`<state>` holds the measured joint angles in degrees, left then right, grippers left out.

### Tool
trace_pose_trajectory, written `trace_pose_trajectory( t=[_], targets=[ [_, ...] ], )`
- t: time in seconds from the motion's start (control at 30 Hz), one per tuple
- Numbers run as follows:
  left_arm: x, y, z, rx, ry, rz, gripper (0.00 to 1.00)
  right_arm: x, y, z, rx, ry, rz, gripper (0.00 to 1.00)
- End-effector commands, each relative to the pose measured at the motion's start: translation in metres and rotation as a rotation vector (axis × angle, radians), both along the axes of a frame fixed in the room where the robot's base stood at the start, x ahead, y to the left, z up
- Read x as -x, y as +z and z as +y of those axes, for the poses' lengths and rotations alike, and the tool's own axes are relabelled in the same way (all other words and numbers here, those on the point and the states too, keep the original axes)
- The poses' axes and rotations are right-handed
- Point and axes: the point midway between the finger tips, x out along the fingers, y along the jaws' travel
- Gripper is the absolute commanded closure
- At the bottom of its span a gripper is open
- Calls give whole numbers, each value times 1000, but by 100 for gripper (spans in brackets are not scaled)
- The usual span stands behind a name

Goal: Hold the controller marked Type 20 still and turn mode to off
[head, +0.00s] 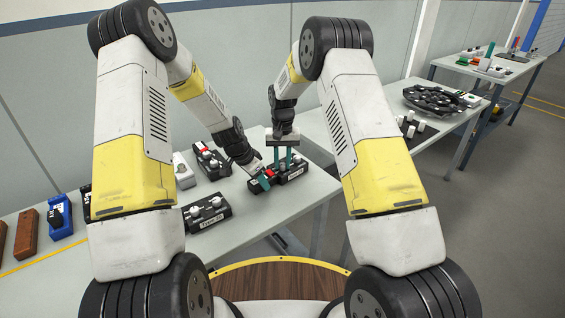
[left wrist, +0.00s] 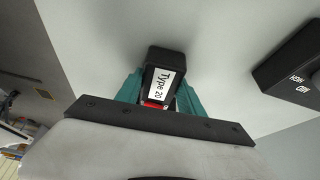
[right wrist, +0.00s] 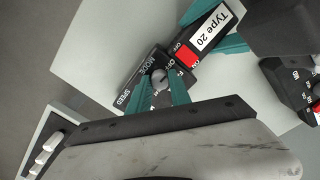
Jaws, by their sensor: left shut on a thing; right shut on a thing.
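The black Type 20 controller (head: 293,176) lies near the table's front edge in the head view. Its white Type 20 label shows in the right wrist view (right wrist: 215,28), beside a red switch (right wrist: 187,57). My left gripper (left wrist: 160,88) is shut on the controller's labelled end, one finger on each side. My right gripper (head: 283,161) points down from above, its fingers shut around the grey mode knob (right wrist: 160,83). The printed MODE and SPEED words are readable beside it. The knob's pointer is too unclear to read, and the speed knob is hidden.
Another controller (head: 207,213) with pale knobs lies to the left on the same table. A black unit (head: 211,160) with a red part and a white unit (head: 183,171) stand behind it. Blue and brown blocks are at far left.

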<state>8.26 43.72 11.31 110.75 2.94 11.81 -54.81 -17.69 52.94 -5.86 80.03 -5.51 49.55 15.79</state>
Motion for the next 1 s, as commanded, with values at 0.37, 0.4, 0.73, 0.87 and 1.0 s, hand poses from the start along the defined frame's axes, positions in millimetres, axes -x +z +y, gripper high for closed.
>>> trace_pose_trajectory(
  t=[0.37, 0.4, 0.73, 0.87, 1.0],
  targets=[
    [0, -1, 0, 0, 0, 1, 100, 0, 1, 0, 0, 11, -1, 100],
    [0, -1, 0, 0, 0, 1, 100, 0, 1, 0, 0, 11, -1, 100],
    [0, 0, 0, 0, 0, 1, 100, 0, 0, 0, 0, 10, -1, 53],
    [0, 0, 0, 0, 0, 1, 100, 0, 1, 0, 0, 10, -1, 53],
    [0, 0, 0, -1, 0, 1, 100, -1, 10, 0, -1, 10, -3, 53]
  ],
)
